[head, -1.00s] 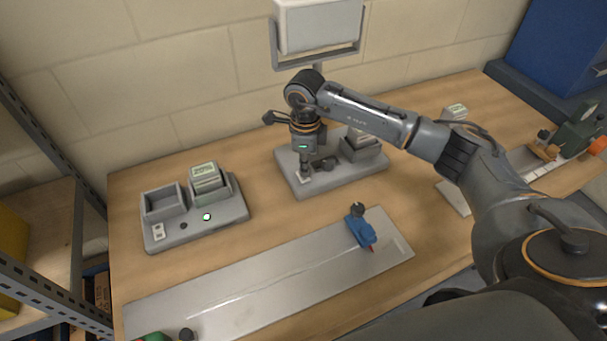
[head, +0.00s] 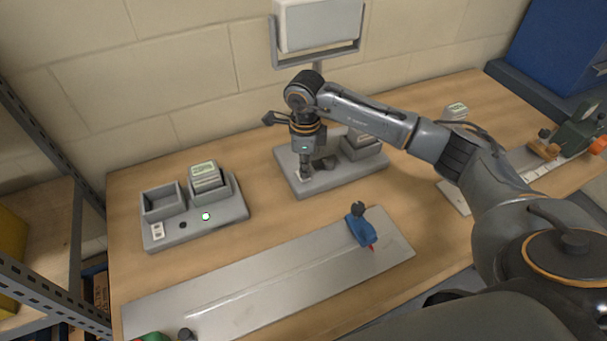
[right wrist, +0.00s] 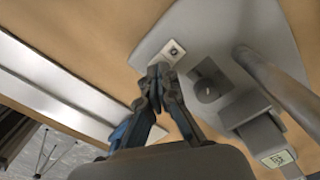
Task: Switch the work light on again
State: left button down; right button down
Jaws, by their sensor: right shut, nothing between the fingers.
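The work light has a pale grey lamp head (head: 318,25) in a bracket on a pole, at the top of the head view; I see no glow from it. Its grey base (head: 335,183) stands on the bench below, and a small white rocker switch (right wrist: 173,50) sits near the base's edge in the right wrist view. My right gripper (head: 303,173) is shut and empty, pointing down over the base. In the right wrist view its fingertips (right wrist: 157,71) are just beside the switch; I cannot tell if they touch. My left gripper is not in view.
A dark knob (right wrist: 208,91) and a battery holder (head: 362,150) sit on the same base. A charger (head: 205,222) with a battery stands to the left. A metal strip (head: 270,285) with a blue clamp (head: 360,231) lies in front. A shelf rack (head: 45,285) is at far left.

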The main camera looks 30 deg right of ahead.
jog(key=shift+f+b, duration=0.6)
jog(key=shift+f, duration=0.15)
jog(key=shift+r, duration=0.15)
jog(key=shift+r+p, duration=1.95)
jog(key=shift+r, duration=1.45)
